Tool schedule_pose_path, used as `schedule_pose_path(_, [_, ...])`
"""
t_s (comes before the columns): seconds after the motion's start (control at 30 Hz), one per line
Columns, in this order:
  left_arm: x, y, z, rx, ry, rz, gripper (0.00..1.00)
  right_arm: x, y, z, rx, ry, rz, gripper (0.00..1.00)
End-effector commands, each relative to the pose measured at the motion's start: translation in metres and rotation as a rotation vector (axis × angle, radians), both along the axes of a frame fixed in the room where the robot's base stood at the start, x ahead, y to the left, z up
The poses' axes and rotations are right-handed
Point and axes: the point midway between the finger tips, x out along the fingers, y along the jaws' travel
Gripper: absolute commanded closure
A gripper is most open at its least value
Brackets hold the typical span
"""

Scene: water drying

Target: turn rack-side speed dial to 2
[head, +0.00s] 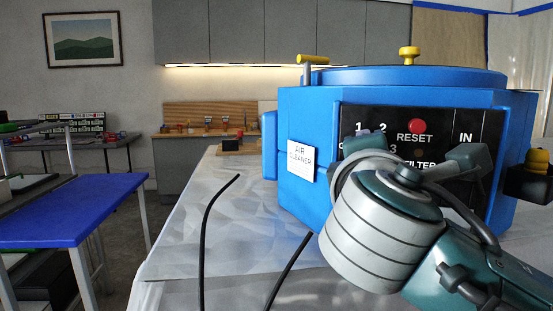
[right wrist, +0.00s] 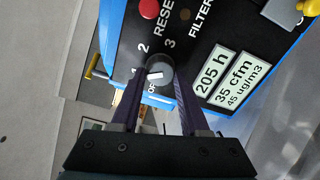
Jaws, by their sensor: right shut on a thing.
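The blue air cleaner (head: 300,130) stands on a sheet-covered table, its black panel (head: 470,122) facing me. In the right wrist view, the grey round dial (right wrist: 160,65) sits on that panel, with the marks OFF, 1, 2 (right wrist: 143,47) and 3 (right wrist: 168,44) around it. A white pointer line crosses the dial; it appears to lie roughly toward 1, but its exact setting is hard to read. My right gripper (right wrist: 158,80) is shut on the dial, one dark finger on each side. In the head view my right arm hides most of the dial. My left gripper is out of view.
A red RESET button (head: 418,126) sits close to the dial. A yellow-handled part (head: 540,160) juts from the cleaner's right side. A blue-topped stand (head: 70,210) is at the left.

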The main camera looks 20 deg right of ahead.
Motion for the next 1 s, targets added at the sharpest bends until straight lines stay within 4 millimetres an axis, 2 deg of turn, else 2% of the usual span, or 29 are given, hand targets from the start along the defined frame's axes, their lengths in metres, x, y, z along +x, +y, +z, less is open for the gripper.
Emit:
schedule_pose_path(0.6, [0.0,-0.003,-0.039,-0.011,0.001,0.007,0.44,0.0,0.0,-0.001,0.462,-0.367,-0.002,1.0])
schedule_pose_path(1.0, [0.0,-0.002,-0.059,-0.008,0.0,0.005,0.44,-0.001,-0.001,0.001,0.707,-0.563,-0.001,1.0])
